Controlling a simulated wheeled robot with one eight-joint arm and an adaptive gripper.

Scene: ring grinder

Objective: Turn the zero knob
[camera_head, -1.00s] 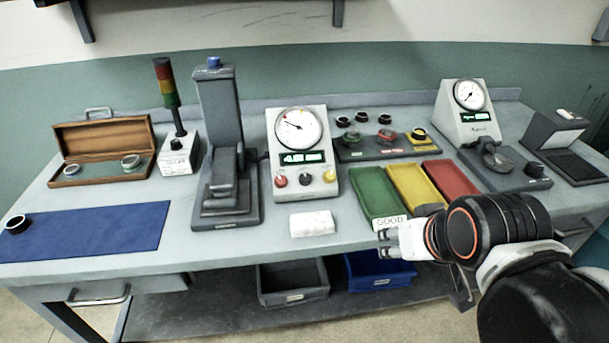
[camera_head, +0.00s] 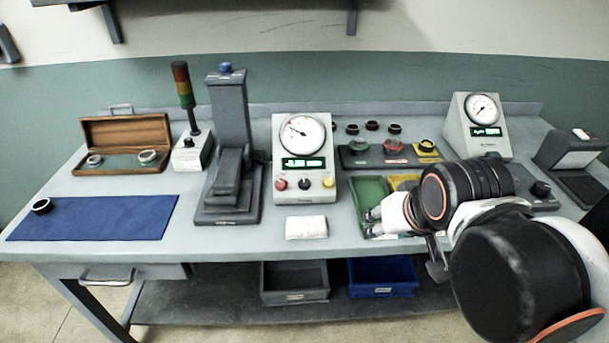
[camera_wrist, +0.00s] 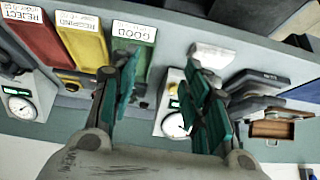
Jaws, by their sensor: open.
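The gauge box (camera_head: 303,160) stands mid-bench with a round dial and a green display. Its lower front carries a red knob (camera_head: 281,184), a black knob (camera_head: 304,185) and a yellow knob (camera_head: 328,182). Their labels are too small to read, so I cannot tell which is the zero knob. My gripper (camera_head: 371,222) is open and empty, to the right of and nearer than the box, apart from the knobs. In the wrist view, which is upside down, the gripper (camera_wrist: 165,85) spreads its fingers, and the gauge box dial (camera_wrist: 175,126) shows between them.
A white cloth (camera_head: 307,227) lies in front of the gauge box. A grey press stand (camera_head: 230,140) is on its left. Green (camera_head: 368,190) and yellow (camera_head: 404,181) trays lie to its right, partly behind my arm. A second gauge box (camera_head: 477,128) stands farther right.

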